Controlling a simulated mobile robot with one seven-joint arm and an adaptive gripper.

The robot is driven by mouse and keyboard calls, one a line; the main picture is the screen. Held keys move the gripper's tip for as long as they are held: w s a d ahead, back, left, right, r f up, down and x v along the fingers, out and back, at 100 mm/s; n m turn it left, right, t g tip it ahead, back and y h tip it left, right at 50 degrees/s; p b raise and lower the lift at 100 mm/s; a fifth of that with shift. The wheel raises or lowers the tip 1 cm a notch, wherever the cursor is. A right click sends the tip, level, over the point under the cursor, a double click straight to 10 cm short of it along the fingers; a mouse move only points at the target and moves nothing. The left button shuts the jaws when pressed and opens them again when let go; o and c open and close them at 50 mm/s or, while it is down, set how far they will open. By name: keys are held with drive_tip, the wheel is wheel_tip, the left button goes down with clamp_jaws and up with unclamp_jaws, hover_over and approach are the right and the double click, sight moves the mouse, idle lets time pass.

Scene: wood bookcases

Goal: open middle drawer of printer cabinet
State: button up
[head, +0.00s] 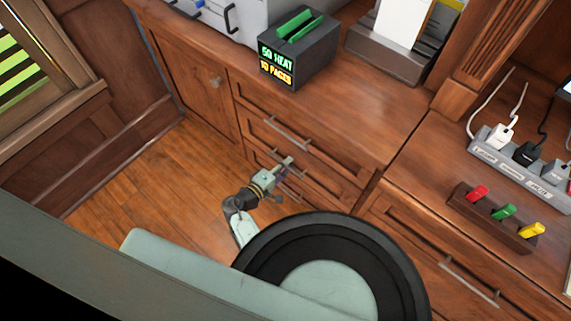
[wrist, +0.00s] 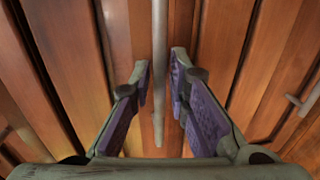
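The printer cabinet (head: 210,85) has a stack of drawers on its right side, all looking shut. The top drawer's bar handle (head: 290,132) shows clear of my gripper. The middle drawer (head: 325,182) is partly hidden behind my gripper (head: 282,172). In the wrist view, a long grey bar handle (wrist: 159,70) lies between the two purple-padded fingers of my gripper (wrist: 165,85). It appears to be the middle drawer's handle. The fingers are open, with a gap visible on each side of the bar.
Another handle (wrist: 305,104) shows at the right of the wrist view. A dark box with green slots and lit text (head: 298,48) stands on the cabinet top. A door with a knob (head: 215,81) is left of the drawers. Wooden floor (head: 150,180) is clear at left.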

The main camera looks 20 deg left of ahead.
clamp_jaws()
idle(0.6)
